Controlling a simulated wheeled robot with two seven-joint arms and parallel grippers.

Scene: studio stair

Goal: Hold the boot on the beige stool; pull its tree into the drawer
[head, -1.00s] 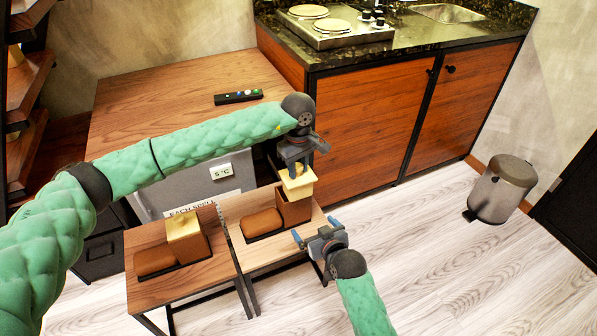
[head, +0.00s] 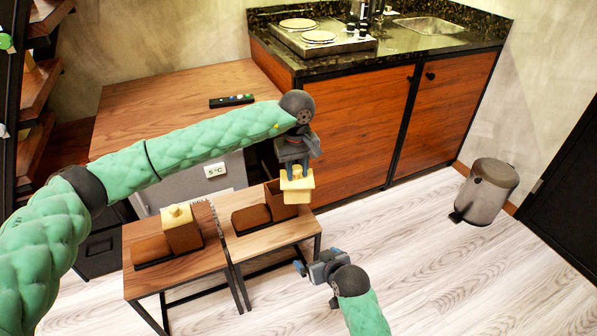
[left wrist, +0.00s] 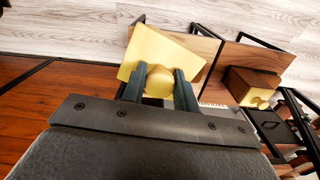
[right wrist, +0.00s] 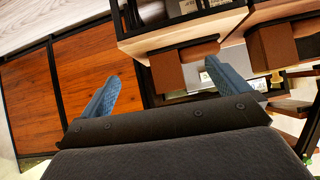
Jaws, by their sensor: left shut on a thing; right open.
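My left gripper (head: 296,168) is shut on the knob of a pale yellow boot tree (head: 297,188). The tree also shows in the left wrist view (left wrist: 160,50), its knob between the fingers. The tree appears out of the brown boot (head: 279,203), hanging to the right of its shaft. That boot stands on the beige stool (head: 262,238) and partly shows in the right wrist view (right wrist: 172,72). My right gripper (head: 316,268) is open and empty, low to the right of the beige stool, apart from the boot. I cannot make out an open drawer.
A second brown boot (head: 152,250) with a yellow tree (head: 177,212) stands on the darker stool (head: 185,272) at left. A grey unit with a display (head: 214,171) is behind the stools. A bin (head: 487,190) stands at right.

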